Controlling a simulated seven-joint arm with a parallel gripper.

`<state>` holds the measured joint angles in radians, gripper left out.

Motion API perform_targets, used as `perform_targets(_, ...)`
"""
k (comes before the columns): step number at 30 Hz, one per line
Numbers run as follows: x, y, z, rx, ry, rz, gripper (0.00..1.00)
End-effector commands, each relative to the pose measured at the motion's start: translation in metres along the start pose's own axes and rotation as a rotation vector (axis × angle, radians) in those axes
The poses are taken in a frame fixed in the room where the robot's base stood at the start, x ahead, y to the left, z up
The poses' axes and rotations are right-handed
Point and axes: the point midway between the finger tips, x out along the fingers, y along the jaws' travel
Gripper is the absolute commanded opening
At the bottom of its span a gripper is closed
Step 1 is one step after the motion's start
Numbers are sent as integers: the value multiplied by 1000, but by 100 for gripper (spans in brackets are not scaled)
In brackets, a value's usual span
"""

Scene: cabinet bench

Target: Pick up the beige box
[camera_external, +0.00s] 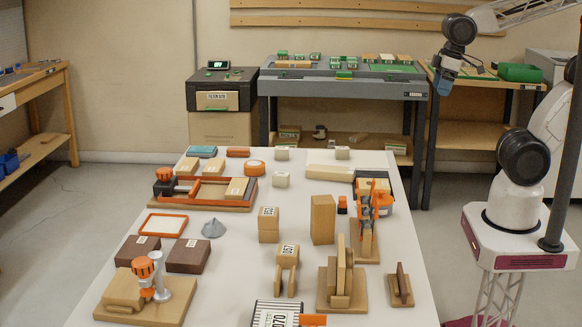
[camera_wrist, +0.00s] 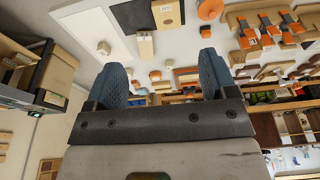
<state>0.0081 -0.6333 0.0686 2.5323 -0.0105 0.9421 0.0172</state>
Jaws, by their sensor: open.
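Several beige or tan boxes are in view, and I cannot tell for sure which one is meant. A long, low cream-beige box (camera_external: 330,173) lies toward the back right of the white table. A tall plain tan block (camera_external: 323,220) stands upright right of the middle, with a labelled tan box stack (camera_external: 268,226) to its left. My gripper (camera_external: 446,80) hangs high at the upper right, well away from all of them. In the wrist view its blue fingers (camera_wrist: 164,76) are spread apart with nothing between them.
The white table (camera_external: 235,255) also holds an orange-edged wooden tray (camera_external: 203,194), dark brown boxes (camera_external: 188,256), a grey cone (camera_external: 213,228), an orange clamp device (camera_external: 148,272) and wooden fixtures (camera_external: 341,280). A grey workbench (camera_external: 345,87) stands behind. Space above the table is free.

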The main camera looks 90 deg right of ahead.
Motion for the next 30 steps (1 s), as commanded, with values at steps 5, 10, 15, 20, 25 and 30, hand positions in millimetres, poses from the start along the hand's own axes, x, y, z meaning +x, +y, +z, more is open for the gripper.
perform_targets(5, 0, 0, 0, 0, 0, 0, 83)
perform_targets(10, 0, 0, 0, 0, 0, 0, 83)
perform_targets(15, 0, 0, -1, -5, -1, 0, 83)
perform_targets(20, 3, 4, -11, -45, -7, 3, 83)
perform_targets(25, 12, 14, -34, -146, -24, 7, 83)
perform_targets(30, 28, 31, -66, -301, -48, 8, 83)
